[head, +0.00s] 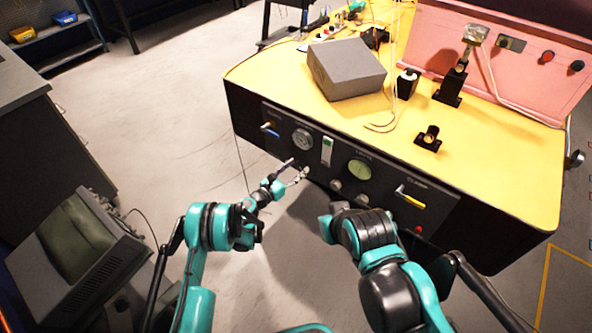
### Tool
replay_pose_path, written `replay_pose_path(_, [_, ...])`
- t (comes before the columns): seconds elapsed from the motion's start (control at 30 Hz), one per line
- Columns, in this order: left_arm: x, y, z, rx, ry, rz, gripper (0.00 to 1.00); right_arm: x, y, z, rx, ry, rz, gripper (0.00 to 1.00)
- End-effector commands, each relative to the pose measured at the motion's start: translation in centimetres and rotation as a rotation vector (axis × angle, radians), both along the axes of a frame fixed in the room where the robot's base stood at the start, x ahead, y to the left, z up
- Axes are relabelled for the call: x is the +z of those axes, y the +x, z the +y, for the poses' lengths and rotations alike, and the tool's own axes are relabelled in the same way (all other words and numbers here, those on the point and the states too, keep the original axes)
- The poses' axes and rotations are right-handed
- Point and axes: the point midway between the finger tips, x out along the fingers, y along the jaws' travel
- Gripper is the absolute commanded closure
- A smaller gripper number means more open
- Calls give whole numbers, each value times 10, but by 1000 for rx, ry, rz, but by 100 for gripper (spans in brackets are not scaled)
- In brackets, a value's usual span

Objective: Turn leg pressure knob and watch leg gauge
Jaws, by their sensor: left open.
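The dark control panel (330,157) on the front of the yellow-topped table carries a round grey dial gauge (302,139) at left and a round greenish gauge (359,170) nearer the middle. Small round knobs sit along its lower edge: a left knob (306,171), a middle knob (336,185) and a right knob (362,199). The panel labels are too small to read. My left gripper (297,174) is open, its fingers close to the left knob; contact cannot be told. My right arm is bent in front of the panel, and its gripper is not visible.
A blue-handled lever (269,129) and a yellow-handled lever (411,198) stick out from the panel. A grey box (345,68) and black fixtures stand on the yellow tabletop (480,130). The floor (165,110) left of the table is open.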

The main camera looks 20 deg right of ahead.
Motion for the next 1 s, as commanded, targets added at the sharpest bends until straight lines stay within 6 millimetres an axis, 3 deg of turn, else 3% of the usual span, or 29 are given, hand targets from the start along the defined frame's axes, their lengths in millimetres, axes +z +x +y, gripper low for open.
replay_pose_path(0.27, [1, 1, -1, 0, 1, -1, 50, 0, 0, 0, 0, 0, 0, 100])
replay_pose_path(0.4, [1, 1, -1, 0, 1, -1, 87, 0, 0, 0, 0, 0, 0, 100])
replay_pose_path(0.47, [1, 1, -1, 0, 1, -1, 98, 0, 0, 0, 0, 0, 0, 100])
replay_pose_path(1.0, [1, 1, -2, 0, 82, -104, 98, 0, 0, 0, 0, 0, 0, 100])
